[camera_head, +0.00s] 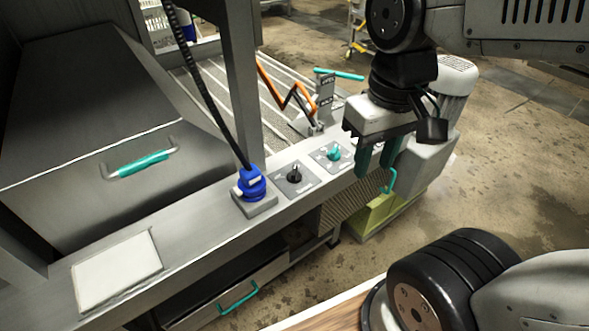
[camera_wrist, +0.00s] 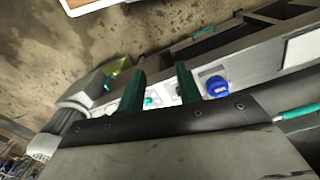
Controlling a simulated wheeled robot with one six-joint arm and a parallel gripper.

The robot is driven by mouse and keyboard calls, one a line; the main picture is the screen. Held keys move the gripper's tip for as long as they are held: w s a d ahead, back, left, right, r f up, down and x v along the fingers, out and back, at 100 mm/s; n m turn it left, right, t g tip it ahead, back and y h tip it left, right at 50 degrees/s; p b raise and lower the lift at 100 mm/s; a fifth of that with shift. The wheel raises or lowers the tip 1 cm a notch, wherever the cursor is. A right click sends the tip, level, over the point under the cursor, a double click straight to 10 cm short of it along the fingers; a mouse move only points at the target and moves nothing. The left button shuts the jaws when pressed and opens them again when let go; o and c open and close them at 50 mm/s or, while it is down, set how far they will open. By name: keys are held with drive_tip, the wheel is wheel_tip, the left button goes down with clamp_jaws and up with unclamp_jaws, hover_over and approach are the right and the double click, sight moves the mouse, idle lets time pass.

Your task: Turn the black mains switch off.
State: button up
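The black mains switch (camera_head: 294,175) is a small black knob on a square grey plate on the machine's metal ledge in the head view. It sits between a blue plug and a teal knob (camera_head: 334,153). My gripper (camera_head: 374,170) is to the right of both knobs, above the ledge's right end, and touches neither. Its two green fingers point down and stand apart with nothing between them. In the wrist view the fingers (camera_wrist: 160,70) are also apart. The teal knob shows there between them (camera_wrist: 148,101).
The blue plug (camera_head: 252,184) with its black cable stands left of the switch; it also shows in the wrist view (camera_wrist: 217,87). A metal post (camera_head: 242,85) rises behind the ledge. An orange lever (camera_head: 290,98) stands behind the knobs. A white plate (camera_head: 117,271) lies at the left.

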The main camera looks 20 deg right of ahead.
drive_tip(key=w+a+f+m+g, duration=0.1)
drive_tip(key=w+f+m, duration=0.1)
drive_tip(key=w+f, duration=0.5)
drive_tip(key=w+a+f+m+g, duration=0.15)
drive_tip(key=w+f, duration=0.35)
drive_tip(key=w, duration=0.5)
drive_tip(key=m+t, duration=0.2)
drive_tip(key=m, duration=0.1)
hover_over(294, 172)
wheel_tip(294, 172, down, 2)
drive_tip(key=shift+n, duration=0.25)
wheel_tip(294, 172, down, 8)
drive_tip(key=shift+r, duration=0.15)
clamp_jaws()
